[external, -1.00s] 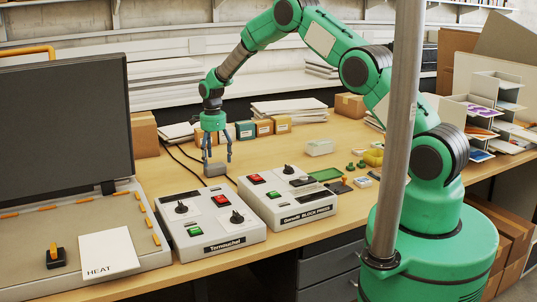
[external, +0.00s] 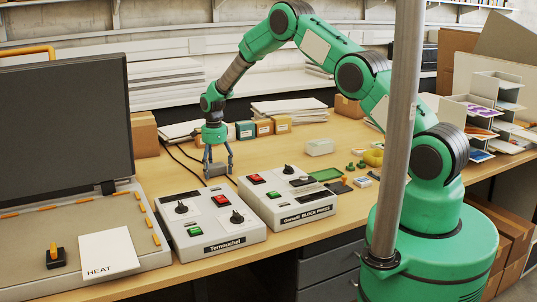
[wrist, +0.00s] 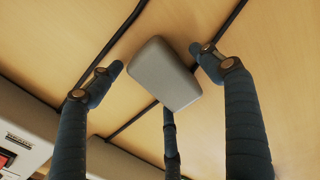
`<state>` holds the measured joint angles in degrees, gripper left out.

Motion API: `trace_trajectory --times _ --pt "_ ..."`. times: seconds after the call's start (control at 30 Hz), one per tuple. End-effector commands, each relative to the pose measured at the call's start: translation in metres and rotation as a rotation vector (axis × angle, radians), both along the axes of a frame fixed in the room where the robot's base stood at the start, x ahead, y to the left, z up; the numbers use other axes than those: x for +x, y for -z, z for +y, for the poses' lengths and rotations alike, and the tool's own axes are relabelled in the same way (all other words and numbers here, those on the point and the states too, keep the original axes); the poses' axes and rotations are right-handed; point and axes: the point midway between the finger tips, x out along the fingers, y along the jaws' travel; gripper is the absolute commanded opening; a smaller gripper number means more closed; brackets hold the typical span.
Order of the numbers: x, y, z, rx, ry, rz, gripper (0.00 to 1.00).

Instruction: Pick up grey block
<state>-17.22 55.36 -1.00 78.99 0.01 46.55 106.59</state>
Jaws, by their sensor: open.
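The grey block (external: 215,170) lies on the wooden table behind the control boxes. In the wrist view the grey block (wrist: 165,74) is a rounded, tilted rectangle between the fingers. My gripper (external: 217,165) points down over the block, with its fingers spread around it. In the wrist view my gripper (wrist: 158,75) is open, with a finger on the left, one on the right and one below the block. The side fingertips appear close to the block; I cannot tell whether any touches it.
Two control boxes, Termuchel (external: 208,225) and Block Press (external: 287,202), stand just in front of the block. Black cables (external: 183,152) run across the table beside it. Small cartons (external: 264,128) stand behind. A large heat press (external: 65,130) is at the left.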

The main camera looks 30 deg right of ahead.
Motion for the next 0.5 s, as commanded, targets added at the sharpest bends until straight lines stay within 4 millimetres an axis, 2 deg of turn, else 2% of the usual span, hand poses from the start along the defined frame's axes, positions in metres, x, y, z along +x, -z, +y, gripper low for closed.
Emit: trace_trajectory --times 0.3,0.5 --pt "-0.0001 -0.0001 0.0000 0.000 0.000 0.000 0.76" --pt "-0.0001 -0.0001 0.0000 0.000 0.000 0.000 0.36"
